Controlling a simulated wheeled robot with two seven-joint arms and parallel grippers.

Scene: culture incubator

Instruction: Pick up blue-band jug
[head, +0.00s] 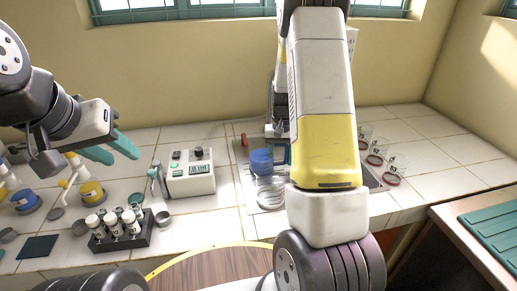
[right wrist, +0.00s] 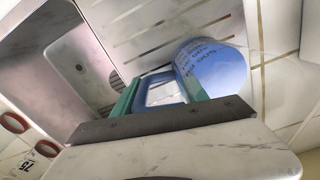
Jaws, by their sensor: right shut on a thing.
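The blue-band jug (head: 262,161) stands at the back middle of the tiled counter, partly hidden behind my right arm. In the right wrist view its blue, marked side (right wrist: 212,66) and handle show. My right gripper (right wrist: 165,95) has its green fingers on either side of the handle and is shut on it. In the head view the right gripper is mostly hidden by its own arm. I cannot tell whether the jug is clear of the surface. My left gripper (head: 112,150) is open and empty above the left part of the counter, away from the jug.
Clear dishes (head: 270,194) lie in front of the jug. A white instrument (head: 190,173) and a dark rack of white-capped bottles (head: 122,236) stand to the left. Red-rimmed dishes (head: 375,158) are at right. A metal basin (right wrist: 85,60) adjoins a slotted metal surface (right wrist: 150,22).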

